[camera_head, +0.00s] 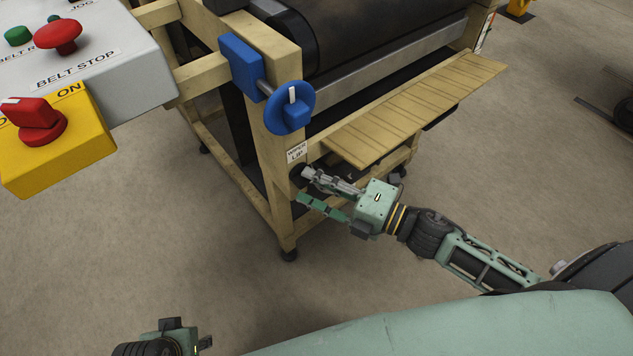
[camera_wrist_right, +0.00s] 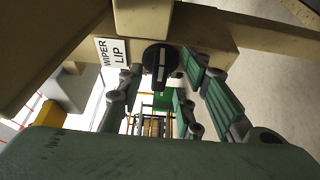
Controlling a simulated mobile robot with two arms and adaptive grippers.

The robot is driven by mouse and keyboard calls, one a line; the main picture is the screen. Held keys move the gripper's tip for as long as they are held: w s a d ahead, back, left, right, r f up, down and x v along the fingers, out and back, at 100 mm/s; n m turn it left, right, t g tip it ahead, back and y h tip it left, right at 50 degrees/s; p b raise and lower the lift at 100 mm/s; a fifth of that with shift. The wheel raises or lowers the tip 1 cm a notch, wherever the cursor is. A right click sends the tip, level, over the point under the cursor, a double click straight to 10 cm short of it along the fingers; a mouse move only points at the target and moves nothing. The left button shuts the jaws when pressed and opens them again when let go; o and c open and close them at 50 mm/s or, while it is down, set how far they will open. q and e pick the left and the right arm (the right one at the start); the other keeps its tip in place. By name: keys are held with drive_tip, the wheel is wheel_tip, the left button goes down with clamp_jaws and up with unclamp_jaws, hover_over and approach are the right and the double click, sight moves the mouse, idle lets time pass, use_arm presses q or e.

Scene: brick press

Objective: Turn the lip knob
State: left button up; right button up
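The lip knob (camera_wrist_right: 161,61) is a round black knob with a white pointer line, on the cream frame beside a white WIPER LIP label (camera_wrist_right: 112,51). The line stands nearly upright in the right wrist view. In the head view the label (camera_head: 296,152) shows on the corner post, and the knob (camera_head: 297,172) is partly hidden by my gripper. My right gripper (camera_head: 308,187) is open, its fingers pointing at the post. In the wrist view its fingers (camera_wrist_right: 163,80) lie left and right of the knob; contact is unclear. My left gripper (camera_head: 185,340) is at the bottom left, mostly cut off.
A blue handwheel (camera_head: 290,107) sits on the post above the label. A slatted wooden shelf (camera_head: 415,108) juts out above my right gripper. A yellow box with a red switch (camera_head: 36,120) and a grey belt-stop panel (camera_head: 110,60) are at the upper left. The floor in front is clear.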

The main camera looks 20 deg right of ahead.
clamp_jaws()
drive_tip(key=shift+f+m, duration=0.1)
drive_tip(key=shift+m, duration=0.2)
idle(0.3)
